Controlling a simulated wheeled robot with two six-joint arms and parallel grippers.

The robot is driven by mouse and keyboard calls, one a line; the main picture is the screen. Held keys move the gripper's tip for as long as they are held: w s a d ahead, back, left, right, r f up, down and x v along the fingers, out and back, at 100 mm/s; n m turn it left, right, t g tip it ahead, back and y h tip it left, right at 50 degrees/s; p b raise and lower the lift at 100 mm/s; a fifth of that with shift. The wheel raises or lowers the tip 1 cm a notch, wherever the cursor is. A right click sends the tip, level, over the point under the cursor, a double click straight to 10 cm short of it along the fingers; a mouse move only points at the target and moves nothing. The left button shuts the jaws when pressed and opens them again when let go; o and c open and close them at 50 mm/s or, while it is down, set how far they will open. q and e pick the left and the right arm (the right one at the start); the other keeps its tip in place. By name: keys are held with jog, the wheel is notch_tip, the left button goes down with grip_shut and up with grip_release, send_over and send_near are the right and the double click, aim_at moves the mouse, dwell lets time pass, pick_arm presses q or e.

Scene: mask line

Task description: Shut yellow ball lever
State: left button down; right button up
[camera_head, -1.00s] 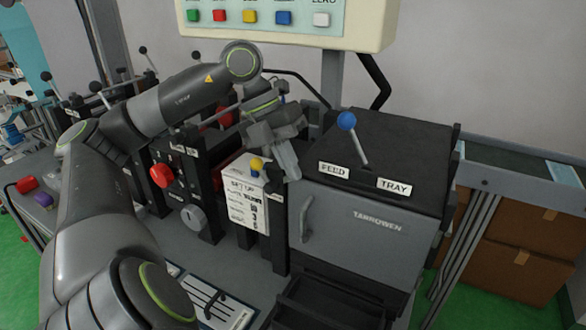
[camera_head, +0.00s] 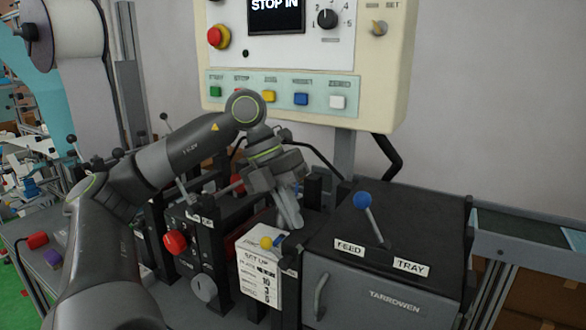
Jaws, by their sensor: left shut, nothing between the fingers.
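A small yellow ball (camera_head: 266,243) shows at the top of the white set-up card (camera_head: 260,268), on the front of the machine. A second small yellow patch is just right of it, by my fingers. The lever's shaft is hidden. My left gripper (camera_head: 290,218) points down, just above and right of the yellow ball. Its fingers are together and hold nothing. I cannot tell whether a fingertip touches the lever. My right gripper is not in view.
A blue ball lever (camera_head: 362,201) stands on the black box (camera_head: 410,220) marked FEED and TRAY, right of my gripper. A red knob (camera_head: 175,242) sticks out at the left. The control panel (camera_head: 300,60) hangs behind and above.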

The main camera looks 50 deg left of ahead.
aim_at(299, 245)
pick_arm(q)
notch_tip(299, 245, up, 8)
jog(key=d+p, duration=0.1)
jog(key=shift+w+d+p, duration=0.2)
jog(key=shift+w+p, duration=0.1)
jog(key=shift+w, duration=0.1)
jog(key=shift+f, duration=0.15)
